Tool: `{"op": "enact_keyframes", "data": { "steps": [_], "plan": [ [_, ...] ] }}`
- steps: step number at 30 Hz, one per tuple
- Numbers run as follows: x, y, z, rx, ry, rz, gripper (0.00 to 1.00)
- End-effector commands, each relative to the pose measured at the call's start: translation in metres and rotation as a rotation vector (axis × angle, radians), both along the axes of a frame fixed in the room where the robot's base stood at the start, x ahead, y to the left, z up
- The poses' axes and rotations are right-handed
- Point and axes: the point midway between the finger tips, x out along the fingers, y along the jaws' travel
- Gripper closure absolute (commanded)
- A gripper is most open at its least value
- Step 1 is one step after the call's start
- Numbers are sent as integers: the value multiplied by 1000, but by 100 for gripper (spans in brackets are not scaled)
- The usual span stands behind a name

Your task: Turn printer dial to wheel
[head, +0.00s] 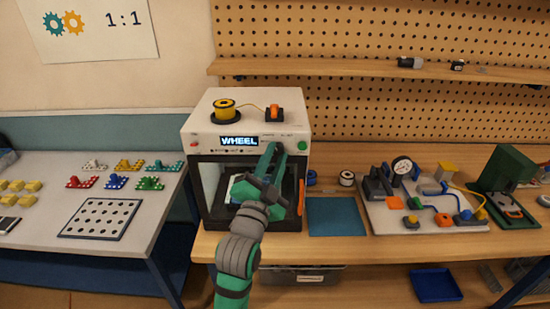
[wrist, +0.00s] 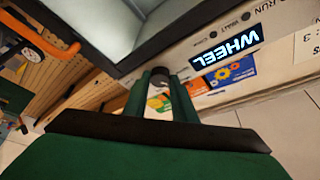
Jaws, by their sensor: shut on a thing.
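The white printer (head: 250,102) stands on the wooden bench, and its display (head: 239,141) reads WHEEL. The display also shows, tilted, in the wrist view (wrist: 227,45), again reading WHEEL. My gripper (head: 276,150) is at the right part of the printer's front panel and hides the dial in the head view. In the wrist view, the green fingers of my gripper (wrist: 160,95) are shut on a dark round dial (wrist: 160,73) below the printer's open chamber. Any pointer mark on the dial cannot be made out.
A green button (head: 301,145) sits right of my gripper on the panel. A yellow spool (head: 224,109) stands on the printer. A blue mat (head: 335,217) and a board with a gauge (head: 402,165) lie to the right. A grey table (head: 60,193) with coloured parts stands left.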

Motion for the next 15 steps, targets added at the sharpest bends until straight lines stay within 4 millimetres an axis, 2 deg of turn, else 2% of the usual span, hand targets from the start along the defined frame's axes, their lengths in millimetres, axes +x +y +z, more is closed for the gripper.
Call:
{"op": "enact_keyframes", "data": {
  "steps": [1,3,15],
  "plan": [
    [0,1,0,0,-2,2,74],
    [0,1,0,0,-2,2,57],
    [-4,2,-2,-2,0,2,57]
  ]
}}
